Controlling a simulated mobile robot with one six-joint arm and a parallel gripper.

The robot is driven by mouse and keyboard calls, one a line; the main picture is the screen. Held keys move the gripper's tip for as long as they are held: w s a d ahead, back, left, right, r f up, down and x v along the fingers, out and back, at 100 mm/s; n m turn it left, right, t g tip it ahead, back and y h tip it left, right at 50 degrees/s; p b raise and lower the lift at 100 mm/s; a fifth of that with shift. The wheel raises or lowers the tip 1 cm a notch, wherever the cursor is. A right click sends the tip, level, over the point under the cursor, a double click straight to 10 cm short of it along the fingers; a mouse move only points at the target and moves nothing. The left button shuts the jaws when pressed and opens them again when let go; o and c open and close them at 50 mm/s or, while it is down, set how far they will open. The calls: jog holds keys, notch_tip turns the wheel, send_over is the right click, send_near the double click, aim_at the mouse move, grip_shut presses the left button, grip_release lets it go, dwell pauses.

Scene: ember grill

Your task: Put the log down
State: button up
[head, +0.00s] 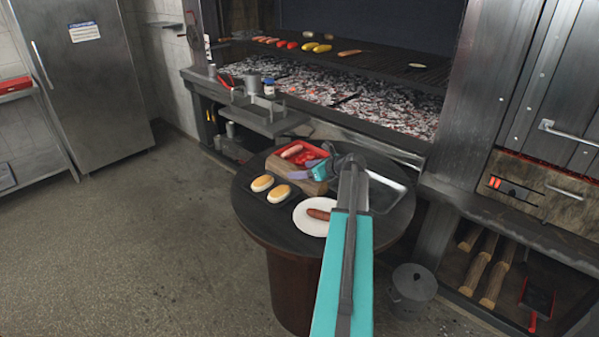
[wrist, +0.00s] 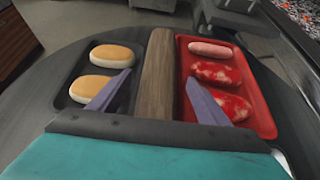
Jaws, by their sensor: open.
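The log (wrist: 157,75) is a brown wooden piece lying between a dark bun tray and a red meat tray in the wrist view. It appears to rest on the round table (head: 250,207). In the head view the log (head: 311,187) is partly covered by my gripper (head: 312,170). My gripper is open, with one purple finger on each side of the log (wrist: 158,88) in the wrist view. Gaps show between the fingers and the log. The log's near end is hidden behind my gripper's body.
The dark tray (wrist: 72,85) holds two buns; the red tray (wrist: 262,108) holds a sausage and red patties. A white plate (head: 303,222) with a sausage is near the table's front. Behind is the grill with glowing coals (head: 375,105). More logs (head: 480,262) lie in a lower shelf.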

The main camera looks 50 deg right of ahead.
jog(key=b+v, duration=0.1)
jog(key=v, duration=0.8)
jog(key=shift+s, duration=0.2)
jog(key=shift+s, duration=0.1)
